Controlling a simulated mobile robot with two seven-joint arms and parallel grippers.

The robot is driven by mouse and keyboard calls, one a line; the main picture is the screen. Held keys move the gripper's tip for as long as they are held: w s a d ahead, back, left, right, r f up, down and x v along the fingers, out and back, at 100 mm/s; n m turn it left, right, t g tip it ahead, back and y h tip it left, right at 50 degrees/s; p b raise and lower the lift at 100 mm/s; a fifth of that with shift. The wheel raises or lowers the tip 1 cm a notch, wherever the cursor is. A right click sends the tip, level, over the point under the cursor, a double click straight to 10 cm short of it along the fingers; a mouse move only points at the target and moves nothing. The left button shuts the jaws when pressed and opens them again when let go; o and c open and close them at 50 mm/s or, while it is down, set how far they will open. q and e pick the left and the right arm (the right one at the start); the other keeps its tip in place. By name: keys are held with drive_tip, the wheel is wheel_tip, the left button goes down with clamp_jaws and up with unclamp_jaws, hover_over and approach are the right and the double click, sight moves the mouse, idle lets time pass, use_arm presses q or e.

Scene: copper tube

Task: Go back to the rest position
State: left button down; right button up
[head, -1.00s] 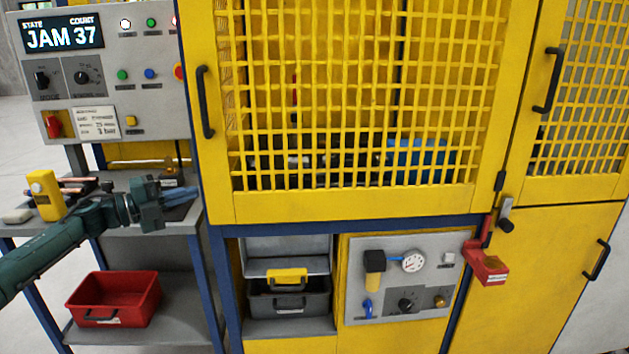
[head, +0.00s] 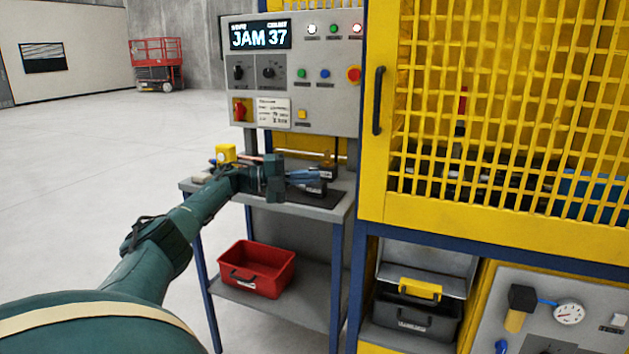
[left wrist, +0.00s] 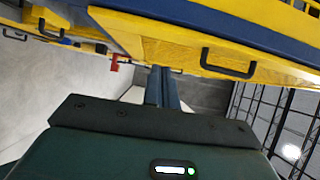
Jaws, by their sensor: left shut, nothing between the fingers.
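My left gripper (head: 308,177) shows in the head view at the end of my green arm, which comes in from the lower left. It is in front of the side table's top (head: 335,209) and below the control panel (head: 295,75). Its blue-grey fingers point right, toward the yellow cabinet, and are closed with nothing between them. In the left wrist view the two fingers (left wrist: 161,88) lie side by side against a grey background. My right gripper is in neither view.
The yellow mesh cabinet (head: 480,215) stands at the right with a black handle (head: 378,100). A red bin (head: 257,270) is on the table's lower shelf. A yellow device (head: 226,154) stands behind my forearm. Open concrete floor (head: 90,160) lies to the left; a red lift (head: 157,62) is far back.

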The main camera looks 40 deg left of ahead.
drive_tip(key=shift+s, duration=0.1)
use_arm(q)
drive_tip(key=w+d+f+n+p, duration=0.2)
drive_tip(key=w+d+f, duration=0.2)
drive_tip(key=d+f, duration=0.85)
drive_tip(key=s+d+f+n+t+y+p, duration=0.1)
drive_tip(key=s+d+f+n, duration=0.15)
drive_tip(key=d+f, duration=0.4)
drive_tip(key=s+d+f+n+p, duration=0.1)
drive_tip(key=s+d+f+n, duration=0.2)
drive_tip(key=d, duration=0.7)
drive_tip(key=s+d+f+n+y+p, duration=0.2)
drive_tip(key=s+d+f+n+y, duration=0.3)
drive_tip(key=s+d+n, duration=0.5)
drive_tip(key=s+d+n+g, duration=0.2)
drive_tip(key=s, duration=0.5)
drive_tip(key=s+d+n+g+y+p, duration=0.1)
drive_tip(key=s+d+n+g, duration=0.1)
drive_tip(key=s, duration=0.6)
drive_tip(key=shift+s+f+n+g, duration=0.2)
drive_tip(key=shift+f+n+g, duration=0.2)
drive_tip(key=shift+f+n, duration=0.05)
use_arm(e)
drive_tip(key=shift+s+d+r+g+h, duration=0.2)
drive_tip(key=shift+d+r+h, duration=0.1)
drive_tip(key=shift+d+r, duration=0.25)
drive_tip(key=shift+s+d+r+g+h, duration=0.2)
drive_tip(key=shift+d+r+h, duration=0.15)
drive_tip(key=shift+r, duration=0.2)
